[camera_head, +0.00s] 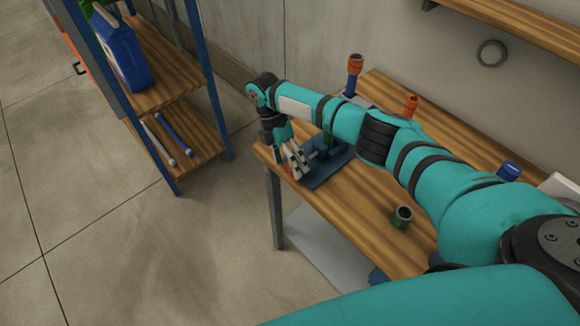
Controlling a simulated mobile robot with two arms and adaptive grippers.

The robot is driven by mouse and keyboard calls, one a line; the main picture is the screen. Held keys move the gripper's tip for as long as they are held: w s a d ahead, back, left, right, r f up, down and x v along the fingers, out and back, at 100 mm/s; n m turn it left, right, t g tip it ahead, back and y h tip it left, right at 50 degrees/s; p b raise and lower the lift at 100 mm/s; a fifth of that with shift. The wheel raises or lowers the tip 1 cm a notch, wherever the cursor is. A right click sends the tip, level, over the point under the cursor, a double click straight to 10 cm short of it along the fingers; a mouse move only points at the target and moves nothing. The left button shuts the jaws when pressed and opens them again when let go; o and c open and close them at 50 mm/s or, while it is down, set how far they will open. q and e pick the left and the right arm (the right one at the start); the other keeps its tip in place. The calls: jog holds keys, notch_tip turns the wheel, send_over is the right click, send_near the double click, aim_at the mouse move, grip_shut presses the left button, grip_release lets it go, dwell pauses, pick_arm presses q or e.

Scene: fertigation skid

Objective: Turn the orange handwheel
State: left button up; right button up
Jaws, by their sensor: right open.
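My right arm reaches across the bench to its left end, where my right gripper (291,165) points down. It is open, at the near left side of a dark blue skid (325,171) with blue and green fittings. A small bit of orange shows beside the fingers. I cannot tell if it is the orange handwheel, which I do not clearly see; the gripper and arm hide part of the skid. I cannot tell whether the fingers touch anything. My left gripper is not in view.
The skid stands on a wooden bench (345,200). A green cup (401,217) and orange-topped pieces (355,65) (410,106) stand on the bench. A blue-framed shelf (170,95) with a blue jug (122,48) is at left. The floor between is clear.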

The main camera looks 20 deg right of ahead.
jog(key=v, duration=1)
